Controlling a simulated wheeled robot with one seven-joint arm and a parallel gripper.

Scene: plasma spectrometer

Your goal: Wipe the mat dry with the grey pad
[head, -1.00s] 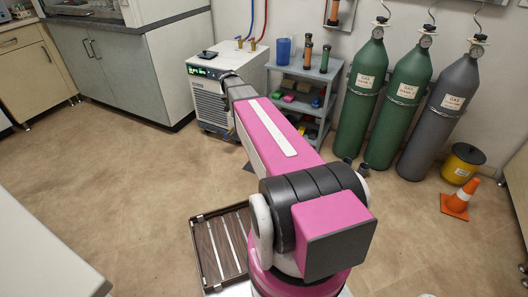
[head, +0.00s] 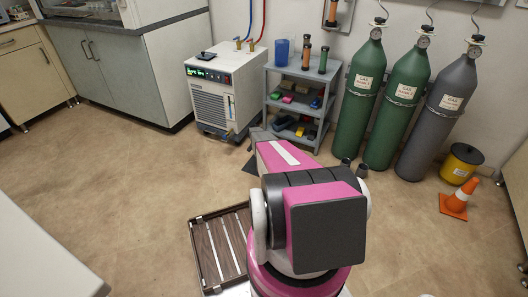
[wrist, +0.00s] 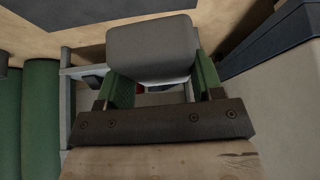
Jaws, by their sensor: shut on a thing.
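The grey pad (wrist: 152,48) is held between the green fingers of my gripper (wrist: 160,76) in the wrist view. The gripper is shut on it, and the pad is clear of the floor as far as I can tell. The dark mat (wrist: 90,14) lies on the tan floor at the top of the wrist view, beyond the pad. In the head view only a dark corner of the mat (head: 251,166) shows beside my pink arm, in front of the chiller and cart.
A white chiller (head: 213,96) and a grey shelf cart (head: 300,72) with bottles and small boxes stand beyond the mat. Green and grey gas cylinders (head: 402,105) stand to the right, with a yellow bin (head: 461,165) and orange cone (head: 455,204). Floor at left is clear.

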